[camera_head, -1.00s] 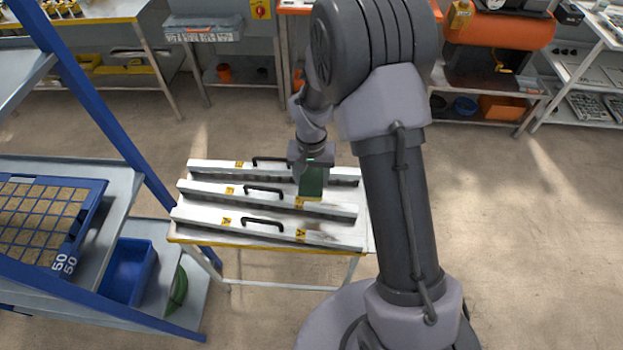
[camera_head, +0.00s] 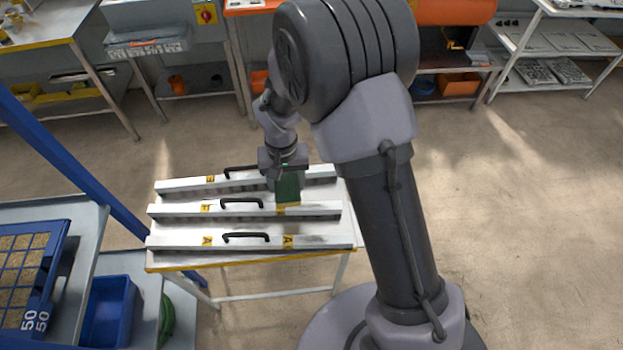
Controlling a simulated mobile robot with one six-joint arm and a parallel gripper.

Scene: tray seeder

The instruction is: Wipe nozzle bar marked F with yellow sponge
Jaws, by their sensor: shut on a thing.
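Three long white nozzle bars with black handles lie side by side on a small table (camera_head: 170,262). The middle bar (camera_head: 175,210) has a yellow label that reads F. The front bar (camera_head: 185,243) is marked A; the back bar (camera_head: 178,187) has a label that seems to read B. My gripper (camera_head: 284,170) is shut on the sponge (camera_head: 288,187), a block with a green face and a yellow lower edge. The sponge hangs over the right part of the F bar, right of its handle, by a second yellow label. I cannot tell whether it touches the bar.
A blue-framed rack (camera_head: 75,172) stands at the left with a blue seed tray (camera_head: 45,270) and a blue bin (camera_head: 110,310). Workbenches and shelves line the back. The floor on the right is clear.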

